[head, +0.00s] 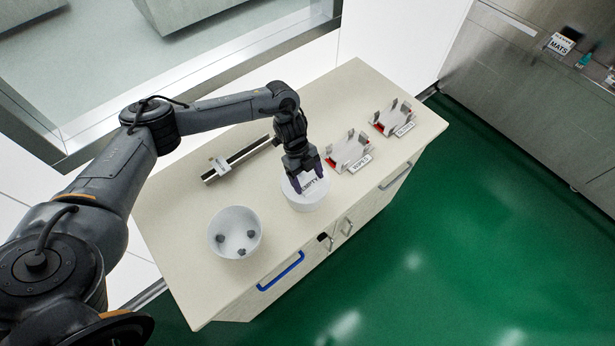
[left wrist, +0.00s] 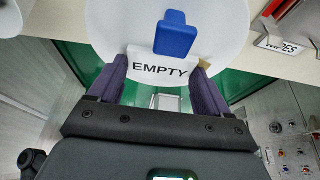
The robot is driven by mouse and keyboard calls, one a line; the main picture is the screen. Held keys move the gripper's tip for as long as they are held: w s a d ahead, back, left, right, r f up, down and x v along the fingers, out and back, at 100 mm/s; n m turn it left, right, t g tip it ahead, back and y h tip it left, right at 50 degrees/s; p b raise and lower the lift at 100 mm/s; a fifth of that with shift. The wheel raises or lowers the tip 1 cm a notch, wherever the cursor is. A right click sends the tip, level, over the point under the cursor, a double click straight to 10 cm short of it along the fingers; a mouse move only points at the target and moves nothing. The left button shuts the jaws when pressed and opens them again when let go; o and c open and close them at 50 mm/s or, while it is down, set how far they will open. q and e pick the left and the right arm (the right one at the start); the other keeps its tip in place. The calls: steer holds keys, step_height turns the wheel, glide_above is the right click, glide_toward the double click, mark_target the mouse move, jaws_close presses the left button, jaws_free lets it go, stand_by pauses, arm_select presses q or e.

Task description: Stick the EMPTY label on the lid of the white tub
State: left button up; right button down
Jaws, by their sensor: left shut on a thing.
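The white tub (head: 306,201) stands on the table near its front edge, with its round white lid on top. The lid (left wrist: 105,20) fills the top of the left wrist view. My left gripper (head: 307,180) points down over the lid and is shut on the white EMPTY label (left wrist: 160,68). Its purple fingers stand on either side of the label. In the head view the label (head: 311,187) shows at the fingertips, partly hidden. A blue tab (left wrist: 175,35) shows beside the label, over the lid. I cannot tell whether the label touches the lid. My right gripper is out of view.
A white bowl (head: 234,221) with dark grey pieces inside stands left of the tub. A black rail (head: 248,152) lies behind. Two white racks (head: 349,149) (head: 393,117) with red parts stand at the right, the nearer labelled WIPES. A blue handle (head: 281,271) is on the front.

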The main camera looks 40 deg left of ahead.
arm_select(q)
steer(key=o, duration=0.9)
steer(key=shift+o, duration=0.2)
steer(key=shift+r, duration=0.1)
